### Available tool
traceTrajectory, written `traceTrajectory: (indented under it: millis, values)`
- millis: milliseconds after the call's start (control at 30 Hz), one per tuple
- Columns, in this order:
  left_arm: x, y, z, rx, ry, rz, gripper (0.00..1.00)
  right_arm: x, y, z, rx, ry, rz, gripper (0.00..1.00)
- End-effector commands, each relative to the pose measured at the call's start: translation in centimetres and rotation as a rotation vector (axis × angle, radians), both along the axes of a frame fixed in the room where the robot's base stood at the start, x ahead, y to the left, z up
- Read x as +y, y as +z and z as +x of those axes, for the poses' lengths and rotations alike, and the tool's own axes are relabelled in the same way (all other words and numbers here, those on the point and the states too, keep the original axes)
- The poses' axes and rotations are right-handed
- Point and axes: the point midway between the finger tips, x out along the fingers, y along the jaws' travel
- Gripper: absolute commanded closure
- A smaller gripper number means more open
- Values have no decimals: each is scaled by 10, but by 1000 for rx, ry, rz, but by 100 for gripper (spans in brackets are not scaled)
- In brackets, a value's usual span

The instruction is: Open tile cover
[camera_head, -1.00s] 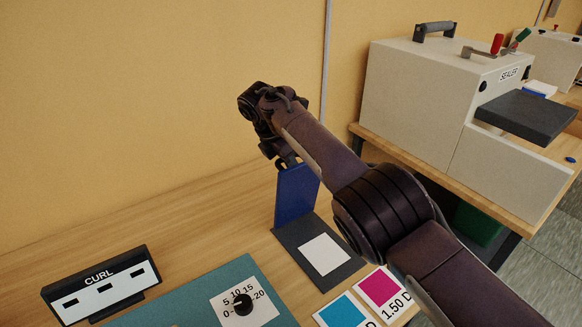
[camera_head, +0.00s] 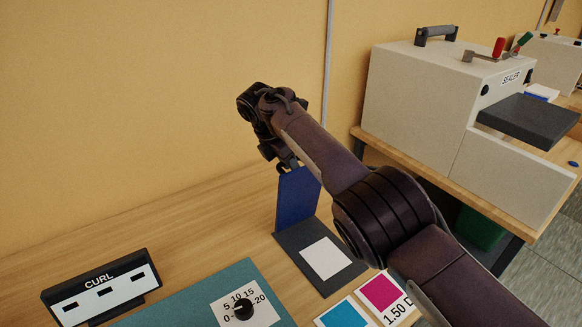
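The tile cover is a blue panel (camera_head: 297,199) that stands upright at the back edge of a dark grey base (camera_head: 296,240). A white tile (camera_head: 326,258) lies uncovered on that base. My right arm reaches in from the lower right, and my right gripper (camera_head: 286,163) is at the top edge of the blue cover. Its fingers are small and partly hidden by the wrist, so I cannot tell whether they are open or shut on the cover. My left gripper is not in view.
A CURL gauge (camera_head: 101,286) and a teal mat with a dial (camera_head: 242,309) are at the front left. Cyan (camera_head: 347,315) and magenta (camera_head: 383,291) cards lie in front of the base. A large sealer (camera_head: 420,100) stands on another table at right. The wood behind the mat is clear.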

Motion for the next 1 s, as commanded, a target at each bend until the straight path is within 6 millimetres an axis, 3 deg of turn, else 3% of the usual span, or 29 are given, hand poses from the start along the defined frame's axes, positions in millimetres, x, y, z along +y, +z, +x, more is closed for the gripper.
traceTrajectory:
  millis: [300,400,1000]
  values:
    - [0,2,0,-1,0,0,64,20,52,-8,-1,3,0,66]
    - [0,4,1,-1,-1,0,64,23,60,-10,-1,0,0,66]
    - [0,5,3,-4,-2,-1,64,25,63,-11,0,1,0,66]
